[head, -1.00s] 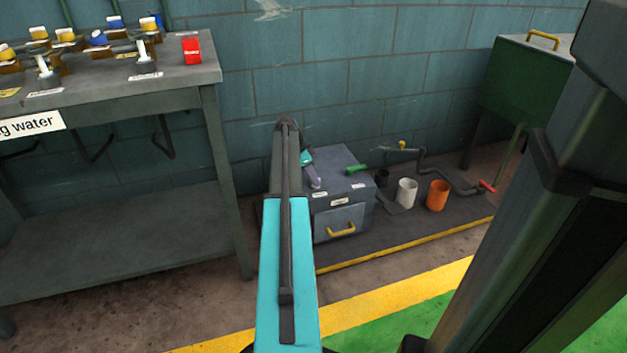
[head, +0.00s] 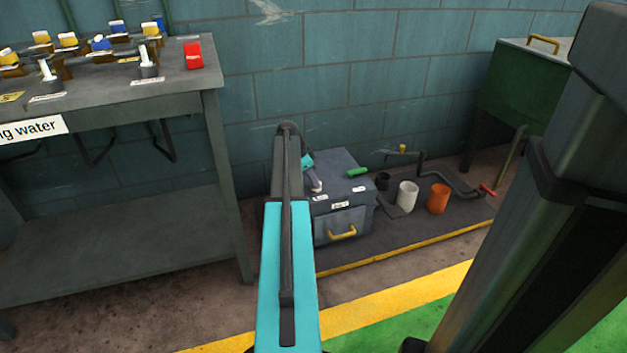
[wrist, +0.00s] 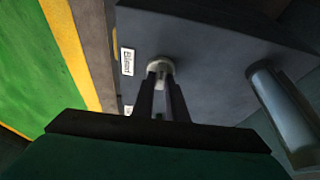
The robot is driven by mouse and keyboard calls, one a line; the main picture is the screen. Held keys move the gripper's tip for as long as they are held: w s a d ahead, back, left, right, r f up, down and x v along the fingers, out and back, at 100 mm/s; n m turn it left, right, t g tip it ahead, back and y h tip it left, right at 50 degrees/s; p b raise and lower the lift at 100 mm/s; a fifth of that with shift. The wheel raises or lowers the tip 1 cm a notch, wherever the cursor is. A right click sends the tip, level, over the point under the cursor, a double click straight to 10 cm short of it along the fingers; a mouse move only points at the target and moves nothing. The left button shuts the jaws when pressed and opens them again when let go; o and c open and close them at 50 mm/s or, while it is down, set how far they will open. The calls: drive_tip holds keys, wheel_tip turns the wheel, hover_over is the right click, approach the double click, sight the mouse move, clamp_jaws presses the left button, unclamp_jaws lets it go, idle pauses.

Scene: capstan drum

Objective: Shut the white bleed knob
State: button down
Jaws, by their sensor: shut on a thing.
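The white bleed knob (wrist: 159,66) is in the upper middle of the wrist view, on a dark grey face of the box, beside a white label reading "Bleed" (wrist: 127,61). My gripper (wrist: 161,77) is shut on the knob, with one dark finger on each side. The fingers cover part of the knob, so its exact turn cannot be told. In the head view, my arm reaches to the grey box (head: 340,190) by the wall; the knob cannot be made out there.
A grey-blue cylinder (wrist: 285,110) stands close right of my gripper in the wrist view. A valve bench (head: 150,105) stands at the left.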

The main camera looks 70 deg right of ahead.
drive_tip(key=shift+s+a+r+p, duration=0.1)
drive_tip(key=shift+a+p, duration=0.05)
drive_tip(key=shift+p, duration=0.15)
drive_tip(key=n+t+p, duration=0.1)
drive_tip(key=n+p, duration=0.2)
drive_tip(key=p, duration=0.1)
drive_tip(key=shift+s+a+r+h, duration=0.1)
drive_tip(key=shift+h, duration=0.2)
drive_tip(key=n+p, duration=0.2)
drive_tip(key=n+t+p, duration=0.1)
drive_tip(key=n+p, duration=0.1)
drive_tip(key=n+t+p, duration=0.1)
drive_tip(key=p, duration=0.1)
drive_tip(key=shift+s+n+h, duration=0.25)
drive_tip(key=shift+n+h, duration=0.15)
drive_tip(key=n+t+p, duration=0.1)
drive_tip(key=n+p, duration=0.3)
drive_tip(key=shift+s+f+t, duration=0.2)
drive_tip(key=shift+t, duration=0.2)
drive_tip(key=shift+s+f+n+t+y+p, duration=0.1)
drive_tip(key=shift+n+t+y+p, duration=0.35)
drive_tip(key=shift+n, duration=0.65)
drive_tip(key=shift+n+t+y+p, duration=0.1)
drive_tip(key=shift+n+t+p, duration=0.15)
drive_tip(key=shift+n+p, duration=0.65)
drive_tip(key=shift+n, duration=0.4)
drive_tip(key=c, duration=1.9)
unclamp_jaws()
drive_tip(key=shift+o, duration=0.7)
drive_tip(key=shift+d, duration=0.2)
